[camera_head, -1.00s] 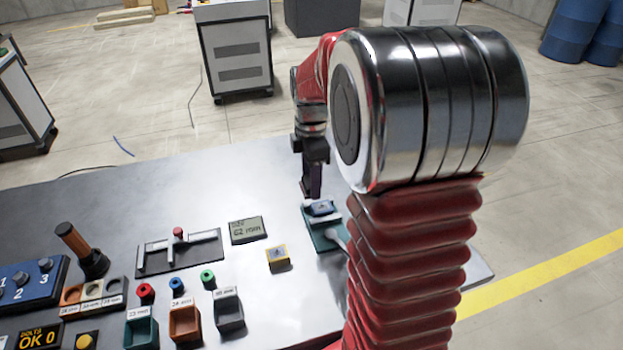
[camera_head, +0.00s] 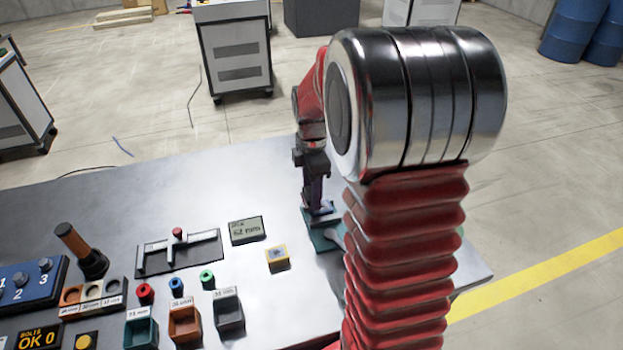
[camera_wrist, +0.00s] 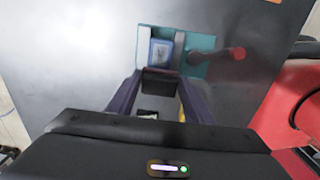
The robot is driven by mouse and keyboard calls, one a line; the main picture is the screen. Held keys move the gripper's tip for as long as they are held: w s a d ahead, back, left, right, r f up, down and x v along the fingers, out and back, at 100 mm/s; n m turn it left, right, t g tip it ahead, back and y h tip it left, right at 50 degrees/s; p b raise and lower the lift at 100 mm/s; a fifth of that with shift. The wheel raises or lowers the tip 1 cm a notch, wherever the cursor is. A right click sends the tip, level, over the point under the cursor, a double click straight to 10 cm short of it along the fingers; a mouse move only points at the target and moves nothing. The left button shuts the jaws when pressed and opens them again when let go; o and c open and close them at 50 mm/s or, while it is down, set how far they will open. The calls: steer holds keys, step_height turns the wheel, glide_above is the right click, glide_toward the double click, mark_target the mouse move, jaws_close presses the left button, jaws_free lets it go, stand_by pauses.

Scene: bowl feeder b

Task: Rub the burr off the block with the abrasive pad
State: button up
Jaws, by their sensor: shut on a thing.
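A teal clamp fixture (camera_head: 322,244) stands on the right part of the table. In the wrist view the fixture (camera_wrist: 203,42) holds a small blue block (camera_wrist: 161,50) with a greyish patch on top; a burr cannot be made out clearly. My gripper (camera_wrist: 159,80) is shut on a dark brown pad (camera_wrist: 160,84), close beside the block's near edge. Whether the pad touches the block cannot be told. In the head view my gripper (camera_head: 318,206) is low over the fixture and mostly hides the block.
A red-knobbed lever (camera_wrist: 238,54) sticks out from the fixture. On the table are a yellow-topped box (camera_head: 277,257), a 62 mm display (camera_head: 246,230), a slide gauge (camera_head: 178,251) and coloured bins (camera_head: 185,324). The table behind these is clear.

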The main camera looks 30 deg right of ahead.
mark_target(328, 206)
step_height(328, 206, down, 4)
steer(key=shift+r, duration=0.15)
steer(key=shift+w+d+r, duration=0.1)
steer(key=shift+d, duration=0.1)
steer(key=shift+c, duration=0.3)
steer(key=shift+s+d+f, duration=0.2)
steer(key=shift+d, duration=0.2)
steer(key=shift+s+d+f, duration=0.15)
steer(key=shift+d, duration=0.2)
steer(key=shift+s+d, duration=0.25)
steer(key=shift+d, duration=0.7)
steer(key=shift+s+d, duration=0.2)
steer(key=shift+d, duration=0.7)
steer(key=shift+s+d, duration=0.1)
steer(key=shift+w+a, duration=0.2)
steer(key=shift+a, duration=0.45)
steer(key=shift+w+a, duration=0.25)
steer(key=shift+a, duration=0.7)
steer(key=shift+w+a, duration=0.25)
steer(key=shift+a, duration=0.7)
steer(key=shift+w+a+r, duration=0.1)
steer(key=shift+a+r, duration=0.15)
steer(key=shift+r, duration=0.35)
steer(key=shift+w+a+r, duration=0.1)
steer(key=shift+a+r, duration=0.15)
steer(key=shift+r, duration=0.35)
steer(key=shift+s+d+r, duration=0.1)
steer(key=shift+d+r, duration=0.05)
steer(key=shift+r, duration=2.8)
